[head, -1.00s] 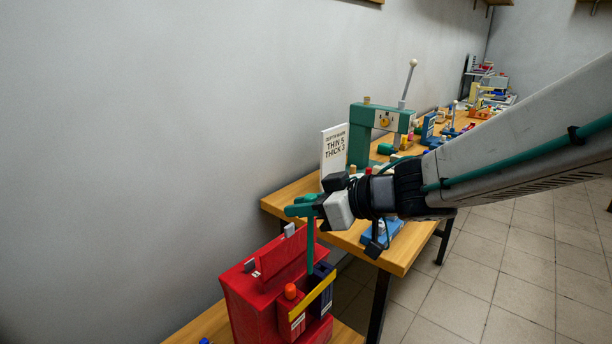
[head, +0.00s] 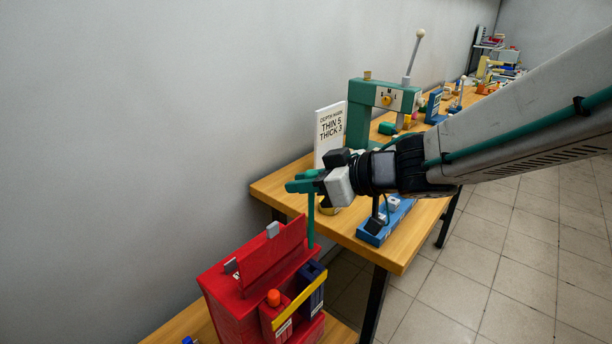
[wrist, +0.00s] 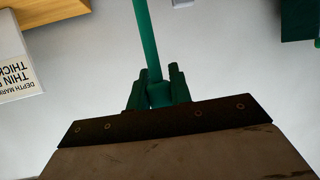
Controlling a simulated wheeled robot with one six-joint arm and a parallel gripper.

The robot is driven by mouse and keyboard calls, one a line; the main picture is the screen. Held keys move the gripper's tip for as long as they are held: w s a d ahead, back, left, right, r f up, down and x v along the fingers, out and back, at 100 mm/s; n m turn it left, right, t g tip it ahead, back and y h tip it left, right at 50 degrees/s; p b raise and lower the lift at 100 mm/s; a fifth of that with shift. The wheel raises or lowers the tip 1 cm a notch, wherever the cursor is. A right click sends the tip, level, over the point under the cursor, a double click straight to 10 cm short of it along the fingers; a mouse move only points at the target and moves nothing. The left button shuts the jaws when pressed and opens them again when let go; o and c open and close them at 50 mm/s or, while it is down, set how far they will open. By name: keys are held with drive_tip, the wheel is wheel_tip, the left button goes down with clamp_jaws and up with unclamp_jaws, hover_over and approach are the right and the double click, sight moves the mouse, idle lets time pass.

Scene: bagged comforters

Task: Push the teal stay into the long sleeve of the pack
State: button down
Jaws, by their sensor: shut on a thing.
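The teal stay (head: 311,226) is a thin rod hanging upright from my gripper (head: 300,186). My gripper is shut on its upper end. In the wrist view, the stay (wrist: 146,40) runs away from between the fingers (wrist: 158,90). The red pack (head: 232,308) stands at the lower left, below my gripper. The stay's lower end shows at the pack's back right top edge. I cannot tell whether it touches the pack or is behind it. The long sleeve's mouth cannot be made out.
A wooden table (head: 390,250) to the right holds a depth sign (head: 330,135), a green press (head: 360,115) and a blue tray (head: 385,222).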

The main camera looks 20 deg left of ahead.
sight(311, 213)
drive_tip(key=shift+f, duration=2.4)
drive_tip(key=shift+d+f, duration=0.1)
drive_tip(key=shift+f, duration=3.35)
drive_tip(key=shift+r, duration=0.15)
drive_tip(key=shift+r, duration=2.95)
drive_tip(key=shift+f, duration=0.15)
